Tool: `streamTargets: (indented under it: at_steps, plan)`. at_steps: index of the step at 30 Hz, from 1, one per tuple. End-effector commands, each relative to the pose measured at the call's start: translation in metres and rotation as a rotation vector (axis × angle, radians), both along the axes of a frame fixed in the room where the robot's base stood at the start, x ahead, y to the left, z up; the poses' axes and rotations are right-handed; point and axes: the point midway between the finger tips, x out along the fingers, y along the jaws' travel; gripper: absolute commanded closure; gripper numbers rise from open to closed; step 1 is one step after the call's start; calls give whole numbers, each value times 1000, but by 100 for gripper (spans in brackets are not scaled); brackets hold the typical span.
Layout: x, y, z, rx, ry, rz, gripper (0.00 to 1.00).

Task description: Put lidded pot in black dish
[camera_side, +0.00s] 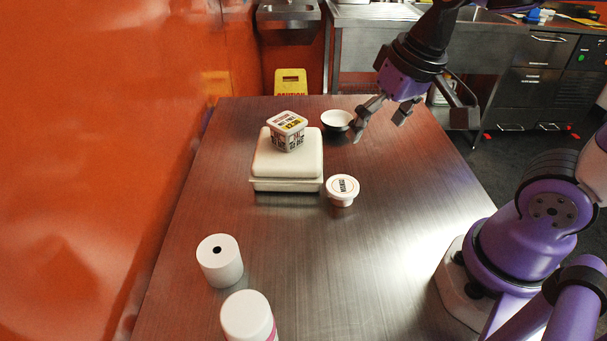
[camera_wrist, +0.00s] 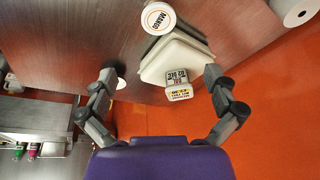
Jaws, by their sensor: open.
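The lidded pot (camera_side: 342,190) is a small white round tub with dark print on its lid, upright on the steel table beside a white box. It also shows at the top of the wrist view (camera_wrist: 158,18), its lid reading like "MANGO". The black dish (camera_side: 337,119) is a small round bowl, dark outside and pale inside, near the far end of the table. In the wrist view, a pale round edge beside the left finger looks like the dish (camera_wrist: 121,84). My gripper (camera_side: 381,121) is open and empty, above the table just right of the dish and beyond the pot.
A white clamshell box (camera_side: 286,170) stands left of the pot, with a square printed tub (camera_side: 287,131) on top. A paper roll (camera_side: 220,261) and a white bottle (camera_side: 248,316) stand nearer. The table's right side (camera_side: 410,200) is clear. An orange wall runs along the left.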

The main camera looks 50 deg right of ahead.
Motion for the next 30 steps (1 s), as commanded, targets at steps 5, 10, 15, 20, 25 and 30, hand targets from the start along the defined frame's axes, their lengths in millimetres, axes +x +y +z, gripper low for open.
streamTargets:
  at_steps: [5,10,15,20,25,30]
  plan:
    - [27,-2,-28,47,188,-211,0]
    - [41,-4,-48,60,287,-341,0]
    - [43,-4,-68,60,315,-376,0]
    - [43,-4,-94,60,313,-374,0]
    - [44,-4,-109,60,311,-372,0]
    - [50,-2,-135,60,314,-372,0]
